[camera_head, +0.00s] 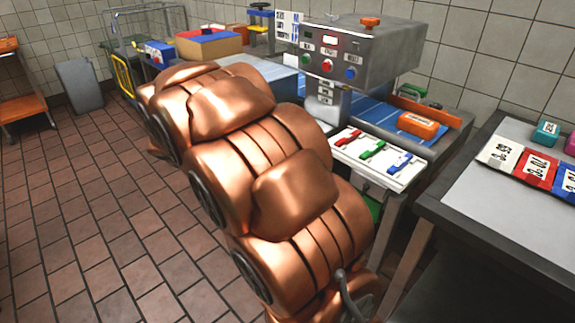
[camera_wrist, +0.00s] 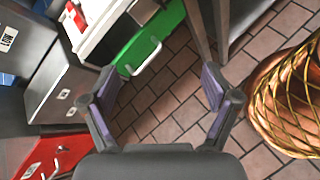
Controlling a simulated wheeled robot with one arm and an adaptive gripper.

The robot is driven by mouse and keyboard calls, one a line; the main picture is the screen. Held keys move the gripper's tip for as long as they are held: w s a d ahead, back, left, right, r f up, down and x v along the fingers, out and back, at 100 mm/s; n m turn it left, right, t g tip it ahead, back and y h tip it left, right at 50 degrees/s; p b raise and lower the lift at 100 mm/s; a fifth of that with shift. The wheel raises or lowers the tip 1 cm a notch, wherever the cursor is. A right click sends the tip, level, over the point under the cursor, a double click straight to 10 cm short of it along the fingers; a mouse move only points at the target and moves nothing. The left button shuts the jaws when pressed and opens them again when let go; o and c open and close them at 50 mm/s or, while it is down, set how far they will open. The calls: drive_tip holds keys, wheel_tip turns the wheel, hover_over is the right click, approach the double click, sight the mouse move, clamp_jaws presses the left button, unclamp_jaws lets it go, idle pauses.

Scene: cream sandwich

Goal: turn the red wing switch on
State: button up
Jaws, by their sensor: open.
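The red wing switch (camera_head: 348,137) is at the left end of a white panel (camera_head: 408,176). A green and a blue wing switch lie to its right. Its exact setting is too small to tell. In the wrist view, a small red part, likely this switch (camera_wrist: 76,16), shows at the upper left on a white surface. My gripper (camera_wrist: 159,72) is open and empty in the wrist view, with floor tiles between its fingers. The switch is off to the upper left of it, apart from the fingers. My gripper is not visible in the head view.
A green drawer or bin (camera_wrist: 142,46) with a pale handle is close ahead of the fingers in the wrist view. A red box (camera_wrist: 42,155) is at lower left. A grey control box (camera_head: 365,50) stands behind the panel. A grey table (camera_head: 497,210) is at the right.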

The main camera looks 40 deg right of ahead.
drive_tip(key=w+d+f+n+t+h+b, duration=0.2)
drive_tip(key=w+d+f+n+h+b, duration=0.3)
drive_tip(key=w, duration=0.6)
drive_tip(key=w+d+f+n+t+h+b, duration=0.25)
drive_tip(key=w+d+f+n+b, duration=0.35)
drive_tip(key=w, duration=0.4)
drive_tip(key=d+f+m, duration=0.1)
drive_tip(key=d, duration=0.5)
drive_tip(key=shift+w+d+f, duration=0.15)
drive_tip(key=shift+d+f, duration=0.1)
drive_tip(key=shift+g, duration=0.25)
drive_tip(key=c, duration=1.1)
